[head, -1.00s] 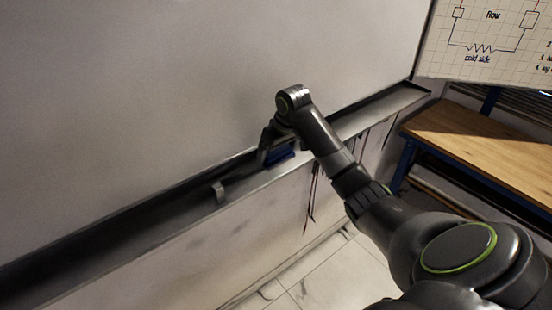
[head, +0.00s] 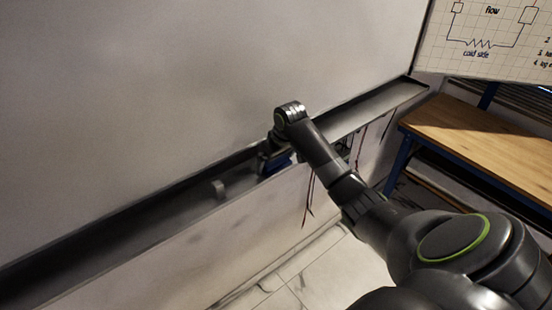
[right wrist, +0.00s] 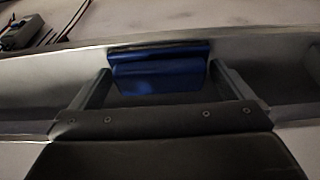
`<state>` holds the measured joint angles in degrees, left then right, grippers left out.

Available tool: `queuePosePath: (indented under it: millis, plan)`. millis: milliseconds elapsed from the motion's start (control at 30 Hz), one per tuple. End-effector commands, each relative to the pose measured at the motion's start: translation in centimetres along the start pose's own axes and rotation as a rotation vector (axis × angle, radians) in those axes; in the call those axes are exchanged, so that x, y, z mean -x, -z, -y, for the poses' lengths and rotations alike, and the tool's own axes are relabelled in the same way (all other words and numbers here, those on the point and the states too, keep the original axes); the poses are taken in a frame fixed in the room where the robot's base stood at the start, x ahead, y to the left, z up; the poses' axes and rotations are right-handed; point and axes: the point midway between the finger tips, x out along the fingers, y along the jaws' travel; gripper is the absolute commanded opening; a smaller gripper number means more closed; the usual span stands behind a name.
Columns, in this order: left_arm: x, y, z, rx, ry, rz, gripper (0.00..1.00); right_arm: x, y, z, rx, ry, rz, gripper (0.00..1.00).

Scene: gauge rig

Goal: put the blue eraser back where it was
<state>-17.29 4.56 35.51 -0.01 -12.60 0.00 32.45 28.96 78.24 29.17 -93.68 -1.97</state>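The blue eraser (head: 275,166) is at the wall tray (head: 130,215) below the whiteboard, right of a small grey block (head: 218,188). In the right wrist view the eraser (right wrist: 160,70) sits between the two fingers of my right gripper (right wrist: 161,78), whose tips meet its two ends. My right gripper (head: 268,152) reaches down to the tray and partly hides the eraser in the head view. I cannot tell whether the eraser rests on the tray floor or hangs just above it. My left gripper is not in view.
The whiteboard (head: 200,80) rises directly behind the tray. Dark and red leads (head: 309,195) hang below the tray's front edge. A wooden bench (head: 480,145) stands at the right. The tray is bare left of the grey block.

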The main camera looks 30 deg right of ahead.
Motion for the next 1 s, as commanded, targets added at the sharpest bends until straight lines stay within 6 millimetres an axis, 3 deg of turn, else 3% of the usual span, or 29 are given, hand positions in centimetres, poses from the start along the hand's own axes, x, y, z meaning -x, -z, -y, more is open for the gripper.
queuePosePath:
  millis: [267,700,1000]
  plan:
    - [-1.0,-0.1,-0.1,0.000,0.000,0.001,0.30,2.0,0.1,-0.1,0.002,-0.003,-0.005,1.00]
    - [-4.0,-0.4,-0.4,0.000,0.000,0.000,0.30,10.6,0.1,-0.1,0.001,-0.002,-0.004,1.00]
    - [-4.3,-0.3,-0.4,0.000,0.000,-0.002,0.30,12.3,0.1,0.0,0.000,0.000,0.000,1.00]
